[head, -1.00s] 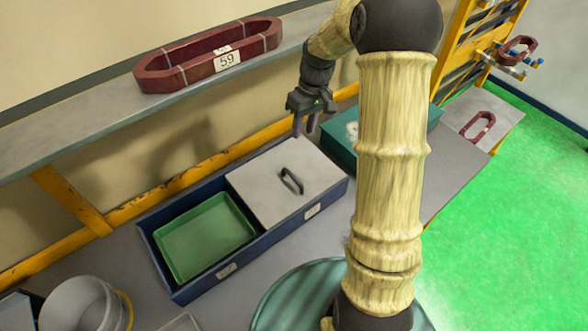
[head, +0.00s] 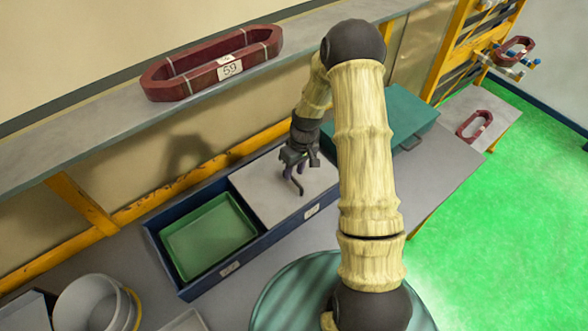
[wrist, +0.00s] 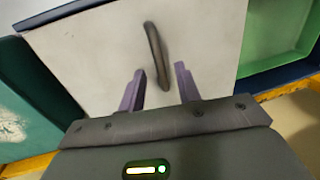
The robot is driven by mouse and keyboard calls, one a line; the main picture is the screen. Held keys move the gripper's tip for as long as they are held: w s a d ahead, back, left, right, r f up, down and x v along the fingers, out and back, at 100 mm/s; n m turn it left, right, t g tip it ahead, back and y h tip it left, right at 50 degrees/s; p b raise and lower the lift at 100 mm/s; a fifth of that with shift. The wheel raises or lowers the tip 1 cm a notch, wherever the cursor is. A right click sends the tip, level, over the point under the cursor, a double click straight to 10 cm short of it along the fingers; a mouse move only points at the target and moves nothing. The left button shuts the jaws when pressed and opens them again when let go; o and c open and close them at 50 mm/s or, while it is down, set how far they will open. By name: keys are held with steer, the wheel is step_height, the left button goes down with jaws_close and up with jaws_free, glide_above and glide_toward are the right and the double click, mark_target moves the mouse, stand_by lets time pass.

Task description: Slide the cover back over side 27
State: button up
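The pale grey sliding cover (head: 265,196) lies over the right half of a long dark blue box (head: 194,287). Its dark bar handle (head: 300,187) is partly hidden by my gripper in the head view. In the wrist view the cover (wrist: 100,50) fills the middle, with the handle (wrist: 156,50) standing out from it. My gripper (head: 296,178) is low over the cover. In the wrist view my gripper (wrist: 162,72) is open, its purple fingers either side of the handle's near end. Whether they touch it I cannot tell. The left half is uncovered, showing a green tray (head: 208,237). The box labels are too small to read.
A teal box (head: 400,112) stands behind my arm at the right. A dark red coil marked 59 (head: 215,66) lies on the shelf (head: 80,125) above. White round containers (head: 88,305) stand at front left. Another red coil (head: 474,126) lies at far right.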

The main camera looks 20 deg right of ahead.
steer(key=shift+a+f, duration=0.1)
steer(key=shift+f, duration=0.5)
jaws_close()
steer(key=shift+a, duration=0.1)
